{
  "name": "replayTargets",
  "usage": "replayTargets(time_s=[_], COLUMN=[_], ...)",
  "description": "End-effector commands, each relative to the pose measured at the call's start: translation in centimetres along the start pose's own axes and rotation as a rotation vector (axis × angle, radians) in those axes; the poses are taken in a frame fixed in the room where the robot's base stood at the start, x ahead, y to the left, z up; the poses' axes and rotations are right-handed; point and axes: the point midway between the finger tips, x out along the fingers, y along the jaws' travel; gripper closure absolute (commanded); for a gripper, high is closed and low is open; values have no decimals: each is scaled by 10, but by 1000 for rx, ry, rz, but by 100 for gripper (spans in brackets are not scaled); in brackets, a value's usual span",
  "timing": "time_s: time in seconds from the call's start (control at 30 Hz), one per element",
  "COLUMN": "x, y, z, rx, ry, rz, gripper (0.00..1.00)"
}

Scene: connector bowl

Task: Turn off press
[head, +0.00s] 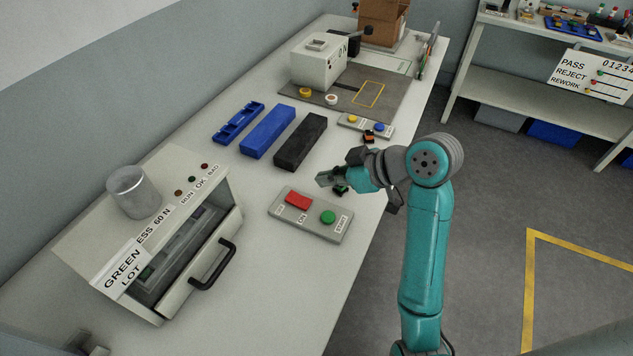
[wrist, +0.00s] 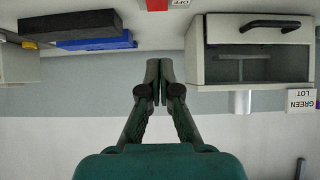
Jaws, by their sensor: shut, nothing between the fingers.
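The press (head: 190,250) is a pale box at the lower left of the head view, marked "ESS 60 N", with a black drawer handle (head: 214,265). Its grey control box (head: 311,228) lies to its right and carries a red switch (head: 298,199), an ON label and a green START button (head: 328,217). My gripper (head: 326,180) appears just beyond the control box; its height is unclear. The wrist view shows its fingers (wrist: 159,65) closed and empty. There, the press (wrist: 252,55) appears inverted at right, and part of the red switch (wrist: 157,4) shows at the top edge.
Blue (head: 268,130) and black (head: 300,141) blocks lie behind the control box. A second button box (head: 366,125) is farther back, with small dark parts (head: 369,136) beside it. The bench between the press and control box is clear.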

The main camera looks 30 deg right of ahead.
Motion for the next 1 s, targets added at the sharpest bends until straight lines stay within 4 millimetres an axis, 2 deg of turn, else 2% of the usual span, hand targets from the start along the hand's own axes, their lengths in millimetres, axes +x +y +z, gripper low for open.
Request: replayTargets(time_s=[0.5,0.7,1.0], x=[92,109,115], y=[-1,0,0], z=[3,22,29], rx=[2,2,0], ry=[-2,-2,0], rz=[-2,0,1], gripper=[100,100,100])
